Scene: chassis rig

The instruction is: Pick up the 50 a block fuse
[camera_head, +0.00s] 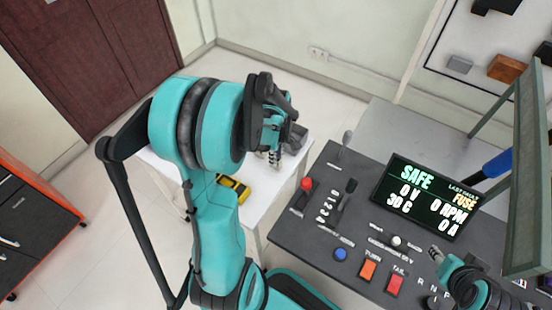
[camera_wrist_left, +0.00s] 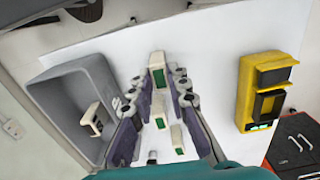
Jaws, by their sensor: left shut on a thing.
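In the left wrist view, a pale block fuse with a green face (camera_wrist_left: 157,72) stands between the fingertips of my left gripper (camera_wrist_left: 158,82), which is shut on it. Two similar pale and green blocks, a middle one (camera_wrist_left: 160,122) and a lower one (camera_wrist_left: 177,136), show between the fingers on the white table. No rating is readable on any block. In the head view my left gripper (camera_head: 274,155) points down over the white table (camera_head: 205,190), and its arm hides part of the table. My right gripper (camera_head: 437,252) is small at the lower right; its jaws are unclear.
A grey bin (camera_wrist_left: 62,92) with a pale block (camera_wrist_left: 92,118) inside stands at the left of the wrist view. A yellow and black device (camera_wrist_left: 246,92) lies at the right. The dark control console (camera_head: 310,235) with its display (camera_head: 432,196) stands right of the table.

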